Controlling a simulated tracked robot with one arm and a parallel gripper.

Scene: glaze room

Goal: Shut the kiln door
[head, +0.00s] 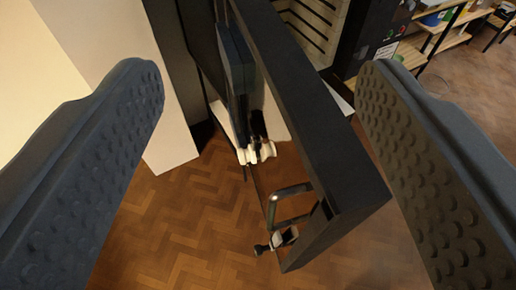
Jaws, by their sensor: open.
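The kiln door (313,110) is a dark panel that stands open, seen nearly edge-on between my gripper's fingers. A metal bar handle (290,190) and a small latch part (285,238) sit near its lower end. The kiln (308,22) is behind at the top, with its pale grooved interior showing. My gripper (262,92) is open and empty, with one studded finger on each side of the picture. The door lies beyond and between the fingers; I cannot tell whether either finger touches it.
A pale wall or panel (125,75) stands on the left. Wooden shelves (445,35) with containers stand at the top right. The herringbone wood floor (180,235) is clear below the door.

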